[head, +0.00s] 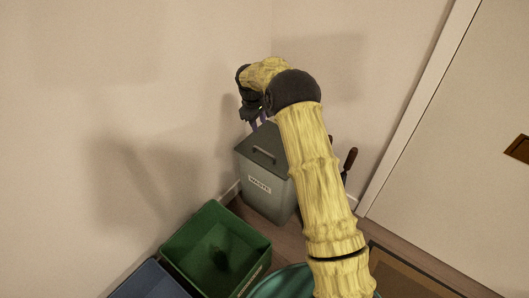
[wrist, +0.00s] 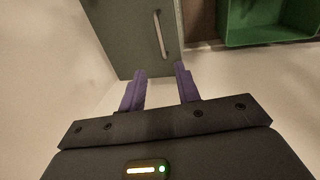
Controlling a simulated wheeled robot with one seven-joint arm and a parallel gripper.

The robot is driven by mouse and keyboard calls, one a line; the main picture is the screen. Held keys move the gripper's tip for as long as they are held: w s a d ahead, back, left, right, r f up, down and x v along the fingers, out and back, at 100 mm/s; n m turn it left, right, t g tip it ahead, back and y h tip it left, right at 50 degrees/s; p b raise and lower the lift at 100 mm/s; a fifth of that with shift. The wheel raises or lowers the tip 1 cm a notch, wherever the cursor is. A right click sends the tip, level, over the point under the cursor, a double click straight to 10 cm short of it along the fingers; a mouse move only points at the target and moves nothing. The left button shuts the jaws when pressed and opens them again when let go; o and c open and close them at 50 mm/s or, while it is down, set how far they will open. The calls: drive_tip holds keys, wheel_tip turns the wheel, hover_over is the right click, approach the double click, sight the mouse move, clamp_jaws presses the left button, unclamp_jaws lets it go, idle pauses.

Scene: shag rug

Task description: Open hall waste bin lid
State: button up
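The waste bin (head: 262,190) is grey with a white label and stands in the corner against the wall. Its lid (head: 268,146) is closed and carries a bar handle (head: 264,153). In the wrist view the lid (wrist: 130,35) and handle (wrist: 160,35) lie beyond the fingertips. My gripper (wrist: 159,72) is open and empty, its two purple fingers apart and not touching the handle. In the head view my gripper (head: 257,123) is above the back left of the lid, partly hidden by my arm, which also covers the bin's right side.
An open green bin (head: 180,262) stands in front and to the left of the waste bin, also seen in the wrist view (wrist: 270,36). A blue bin (head: 150,282) is at the bottom left. Dark handles (head: 349,160) stand right of the waste bin. A door (head: 470,150) is at the right.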

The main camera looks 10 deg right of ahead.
sight(265, 152)
drive_tip(key=f+b, duration=0.1)
drive_tip(key=f, duration=0.4)
drive_tip(key=w+d+f+b, duration=0.1)
drive_tip(key=f, duration=0.5)
drive_tip(key=w+d+f+b, duration=0.1)
drive_tip(key=f, duration=0.5)
drive_tip(key=shift+w+d+b, duration=0.2)
drive_tip(key=shift+d+b, duration=0.05)
drive_tip(key=shift+b, duration=0.05)
clamp_jaws()
